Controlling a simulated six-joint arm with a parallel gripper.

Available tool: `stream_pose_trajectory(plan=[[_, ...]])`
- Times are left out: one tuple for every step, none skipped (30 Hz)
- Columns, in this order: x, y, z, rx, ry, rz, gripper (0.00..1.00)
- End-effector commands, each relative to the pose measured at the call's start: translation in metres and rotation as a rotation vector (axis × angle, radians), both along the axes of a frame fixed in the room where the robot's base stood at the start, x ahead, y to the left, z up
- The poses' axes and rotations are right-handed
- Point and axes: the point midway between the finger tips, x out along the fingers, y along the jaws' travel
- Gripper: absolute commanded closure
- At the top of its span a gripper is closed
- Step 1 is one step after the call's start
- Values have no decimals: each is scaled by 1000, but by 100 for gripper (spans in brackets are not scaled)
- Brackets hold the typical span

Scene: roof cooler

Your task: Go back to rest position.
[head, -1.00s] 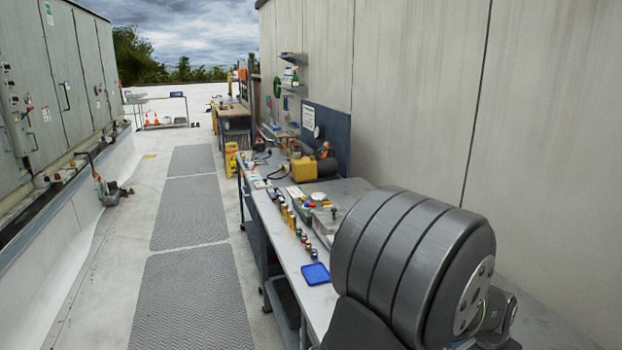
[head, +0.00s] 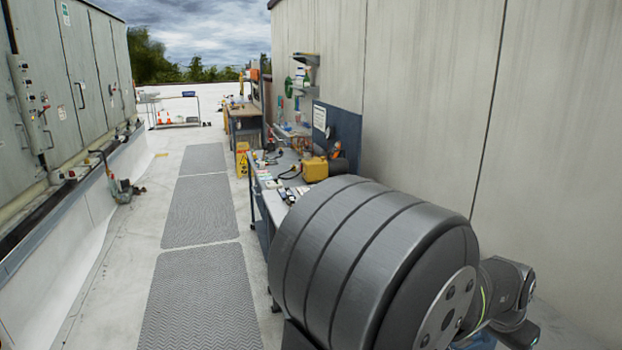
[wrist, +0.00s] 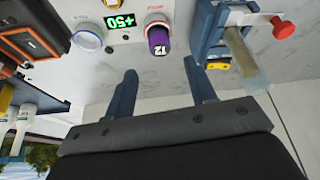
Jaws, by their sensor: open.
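In the wrist view my gripper (wrist: 163,88) shows two dark blue fingers spread apart with nothing between them. Beyond the fingertips is a purple-capped item marked 12 (wrist: 158,40), apart from them. In the head view my large grey arm link fills the front right and hides much of the bench; the gripper does not show there.
The head view shows a yellow case (head: 315,169) on the bench and clear walkway mats (head: 203,210).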

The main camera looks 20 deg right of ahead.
Motion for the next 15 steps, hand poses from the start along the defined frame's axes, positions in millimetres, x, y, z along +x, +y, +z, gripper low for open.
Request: stream_pose_trajectory(plan=[[0, 3, 10, -4, -2, 0, 49], [-1, 5, 15, -4, -2, 0, 49], [-1, 8, 22, -5, -2, 0, 49], [-2, 10, 27, -4, -2, 0, 49], [-2, 12, 32, -4, -2, 0, 49], [-3, 15, 39, -5, -2, 0, 49], [-3, 17, 44, -4, -2, 0, 49], [-4, 18, 46, -3, -1, 0, 49], [-3, 14, 32, 5, 2, 0, 49], [-3, 12, 26, 6, 2, 0, 49], [-2, 10, 21, 5, 2, 0, 49], [-2, 7, 14, 6, 2, 0, 49], [-1, 5, 9, 5, 2, 0, 49], [-1, 3, 4, 5, 2, 0, 49], [0, 0, -3, 4, 2, 0, 49]])
